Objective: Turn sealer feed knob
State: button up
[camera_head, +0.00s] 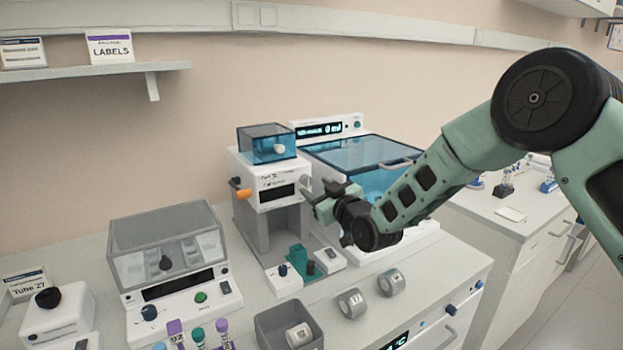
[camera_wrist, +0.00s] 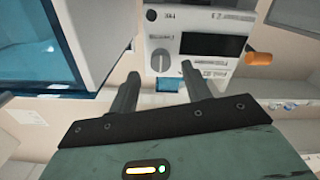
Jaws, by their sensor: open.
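The sealer (camera_head: 262,182) is a white upright machine with a dark display, a clear blue box on top and an orange lever on its left side. In the wrist view the sealer's front panel (camera_wrist: 196,16) fills the upper middle. Its round grey feed knob (camera_wrist: 160,62) has a raised bar standing near upright. My gripper (camera_head: 318,200) is at the right front of the sealer, open and empty. In the wrist view my gripper's fingertips (camera_wrist: 160,72) lie to either side of the knob; I cannot tell whether they touch it.
The orange lever (camera_head: 241,194) sticks out left. A blue-lidded machine (camera_head: 365,157) stands close on the right. A grey-lidded device (camera_head: 165,245) is at left. Two grey rolls (camera_head: 352,303) and a grey bin (camera_head: 265,325) lie in front on the bench.

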aim_at(308, 183)
jog(key=shift+p+x, duration=0.4)
jog(key=shift+x, duration=1.35)
jog(key=c, duration=1)
jog(key=shift+f+b, duration=0.15)
jog(key=shift+b, duration=0.3)
jog(key=m+b, duration=0.3)
jog(key=b, duration=0.1)
jog(key=shift+f, duration=0.2)
jog(key=m+b, duration=0.5)
jog(key=b, duration=0.1)
jog(key=m+b, duration=0.5)
jog(key=shift+r+m, duration=0.1)
jog(key=shift+m, duration=0.3)
jog(key=shift+r+m+b, duration=0.15)
jog(key=shift+m+b, duration=1.3)
jog(key=shift+m, duration=0.55)
